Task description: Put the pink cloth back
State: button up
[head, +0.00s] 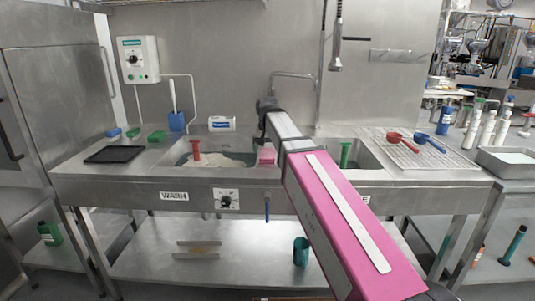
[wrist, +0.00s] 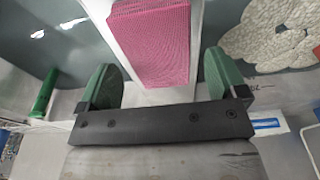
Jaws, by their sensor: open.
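The pink cloth (head: 267,157) hangs or lies over the divider between the two sink basins. It also shows in the wrist view (wrist: 150,45), at the top middle, as a textured pink strip on a pale ridge. My gripper (wrist: 158,80) is open and empty, with green pads left and right of the cloth's lower end in the wrist view. I cannot tell how far above the cloth the pads are. In the head view my arm crosses the sink beside the cloth, and my fingers are not clearly seen.
The left basin holds a pale clump (wrist: 270,35) and a red-handled tool (head: 196,150). A green tool (head: 345,153) stands in the right basin. A white-and-blue box (head: 221,124) stands behind the sinks. Red and blue scoops (head: 431,142) lie on the right drainboard.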

aim_at(267, 155)
notch_tip(267, 155, up, 10)
jog(key=s, duration=0.1)
jog(key=shift+s, duration=0.25)
